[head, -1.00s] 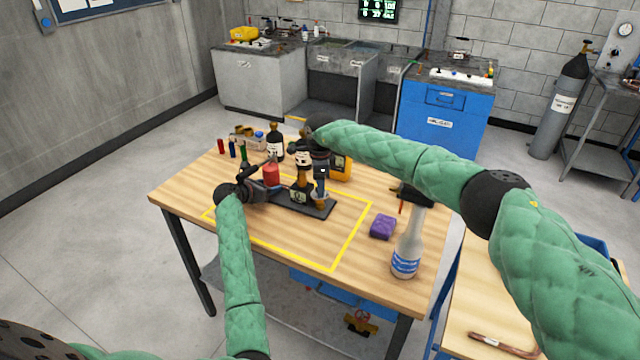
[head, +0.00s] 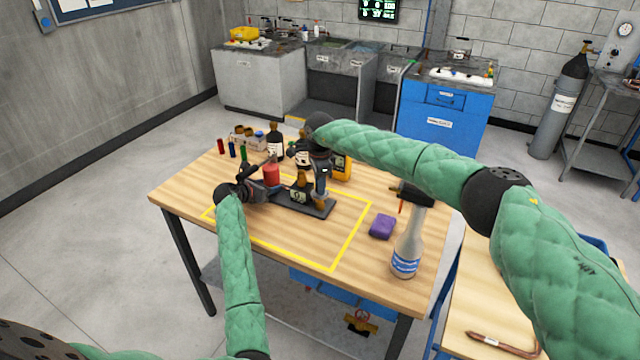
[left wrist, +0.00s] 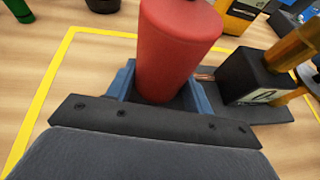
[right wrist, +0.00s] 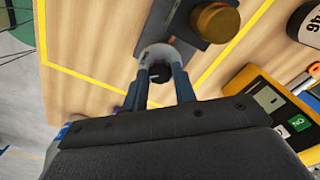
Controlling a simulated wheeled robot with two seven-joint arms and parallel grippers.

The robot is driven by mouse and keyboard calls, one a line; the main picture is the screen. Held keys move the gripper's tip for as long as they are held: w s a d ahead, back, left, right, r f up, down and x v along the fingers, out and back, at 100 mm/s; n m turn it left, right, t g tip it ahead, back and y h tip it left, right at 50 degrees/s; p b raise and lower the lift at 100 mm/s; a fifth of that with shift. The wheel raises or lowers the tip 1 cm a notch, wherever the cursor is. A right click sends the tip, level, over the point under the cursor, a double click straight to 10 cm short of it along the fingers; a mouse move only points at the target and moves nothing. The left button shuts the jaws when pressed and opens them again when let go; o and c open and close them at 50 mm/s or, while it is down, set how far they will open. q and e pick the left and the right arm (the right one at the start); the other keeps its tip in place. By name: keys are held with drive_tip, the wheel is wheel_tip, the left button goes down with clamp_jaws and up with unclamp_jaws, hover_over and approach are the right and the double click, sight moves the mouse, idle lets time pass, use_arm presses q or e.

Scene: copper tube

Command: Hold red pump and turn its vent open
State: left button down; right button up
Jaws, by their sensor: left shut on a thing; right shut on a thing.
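The red pump (head: 271,175) is an upright red cylinder on a dark base plate (head: 288,203) on the wooden table. My left gripper (head: 262,188) is shut on it from the near left; in the left wrist view the red pump (left wrist: 172,50) stands between the blue-grey fingers. My right gripper (head: 321,192) is at the plate's right end, pointing down. In the right wrist view its fingers are shut on a small dark part within a pale round collar (right wrist: 168,55), apparently the vent. How far it is turned is not clear. A brass-topped dark block (left wrist: 255,75) stands between the grippers.
A yellow taped outline (head: 355,235) surrounds the work area. Behind stand bottles (head: 275,143), small coloured cylinders (head: 231,149) and a yellow meter (head: 342,167). A purple block (head: 382,226) and a spray bottle (head: 407,250) are on the right. The front table area is clear.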

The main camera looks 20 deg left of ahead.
drive_tip(key=shift+n, duration=1.9)
drive_tip(key=o, duration=1)
drive_tip(key=shift+c, duration=0.2)
drive_tip(key=shift+r, duration=0.15)
wheel_tip(320, 180, up, 12)
